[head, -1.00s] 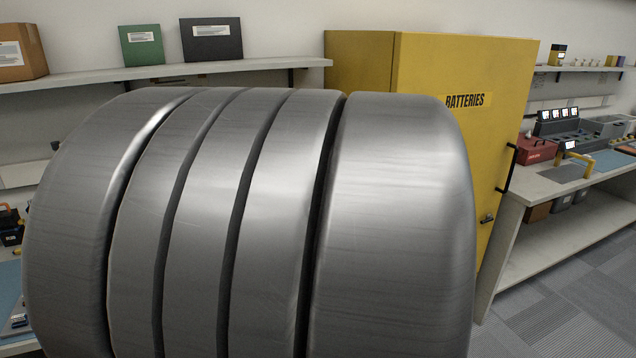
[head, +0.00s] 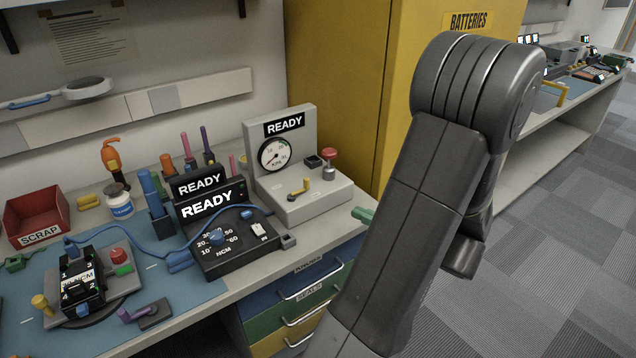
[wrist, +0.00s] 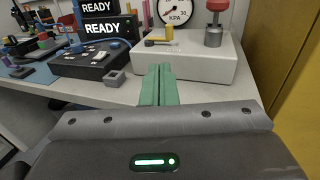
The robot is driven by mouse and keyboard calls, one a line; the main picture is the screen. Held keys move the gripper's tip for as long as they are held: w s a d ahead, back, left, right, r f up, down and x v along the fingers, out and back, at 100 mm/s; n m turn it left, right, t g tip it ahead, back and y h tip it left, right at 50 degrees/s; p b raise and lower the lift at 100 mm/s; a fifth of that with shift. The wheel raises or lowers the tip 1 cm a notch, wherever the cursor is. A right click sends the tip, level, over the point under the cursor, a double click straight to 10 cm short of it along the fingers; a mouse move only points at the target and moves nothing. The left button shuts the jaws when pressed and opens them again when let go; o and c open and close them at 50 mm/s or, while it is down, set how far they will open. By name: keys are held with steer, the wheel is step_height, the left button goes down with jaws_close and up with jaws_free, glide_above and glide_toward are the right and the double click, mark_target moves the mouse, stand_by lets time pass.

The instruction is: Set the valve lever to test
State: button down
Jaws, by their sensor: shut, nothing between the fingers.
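The valve lever (head: 299,188), a small yellow handle, sits on top of a light grey test unit (head: 318,200) with a pressure gauge (head: 274,155) and a READY display. In the wrist view the lever (wrist: 168,34) shows just beyond my fingertips. My gripper (wrist: 158,70) has green fingers, shut together and empty, in front of the unit's front face and apart from the lever. In the head view only its green tip (head: 362,214) shows, right of the unit; my arm hides the rest. Any position labels by the lever are too small to read.
A red-topped knob (head: 329,160) stands right of the lever. A black NCM box (head: 224,235) with a blue cable sits to the left. A yellow BATTERIES cabinet (head: 340,80) rises behind. A scrap bin (head: 38,213) and tools crowd the bench's left. Open floor lies right.

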mark_target(314, 189)
steer(key=shift+w+d+m+t, duration=0.3)
steer(key=shift+w+d+t, duration=0.1)
steer(key=shift+d, duration=0.1)
steer(key=shift+a, duration=0.1)
steer(key=x, duration=1.4)
steer(key=shift+w+n+g+y+p, duration=0.4)
steer(key=shift+n+g+y+p, duration=0.1)
steer(key=shift+g, duration=0.2)
steer(key=shift+w+n+g+y+p, duration=0.25)
steer(key=shift+n+g+y+p, duration=0.1)
steer(key=shift+n+g, duration=0.25)
steer(key=shift+w+n+g+y+p, duration=0.2)
steer(key=shift+w+n+g+y, duration=0.15)
steer(key=shift+g, duration=0.35)
steer(key=shift+w+a+p, duration=0.55)
steer(key=shift+w+p, duration=0.1)
steer(key=shift+w, duration=0.3)
steer(key=shift+w+a, duration=0.1)
steer(key=shift+w, duration=0.05)
